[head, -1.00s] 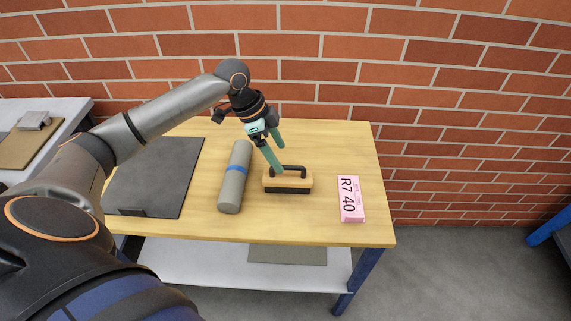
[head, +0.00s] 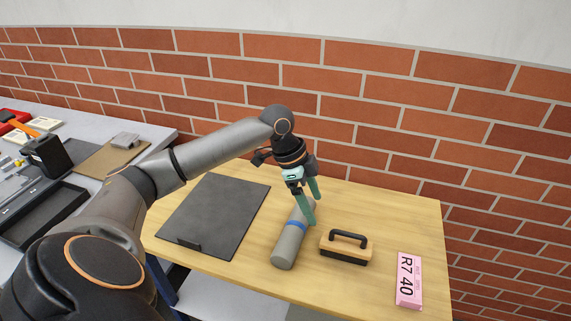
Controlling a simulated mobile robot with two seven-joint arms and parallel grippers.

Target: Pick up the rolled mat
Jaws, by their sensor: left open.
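The rolled mat (head: 287,246) is a grey cylinder with a blue band, lying on the wooden table (head: 213,259) and pointing away from me. My left gripper (head: 312,208) is open, with its two green fingers pointing down over the far part of the mat. The fingers and the gripper hide part of the mat's far end. I cannot tell whether they touch it. My right gripper is not in view.
A wooden brush with a black handle (head: 345,248) stands just right of the mat. A pink box marked R7 40 (head: 409,281) lies farther right. A dark board (head: 214,214) lies to the left. A brick wall (head: 388,103) stands behind the table.

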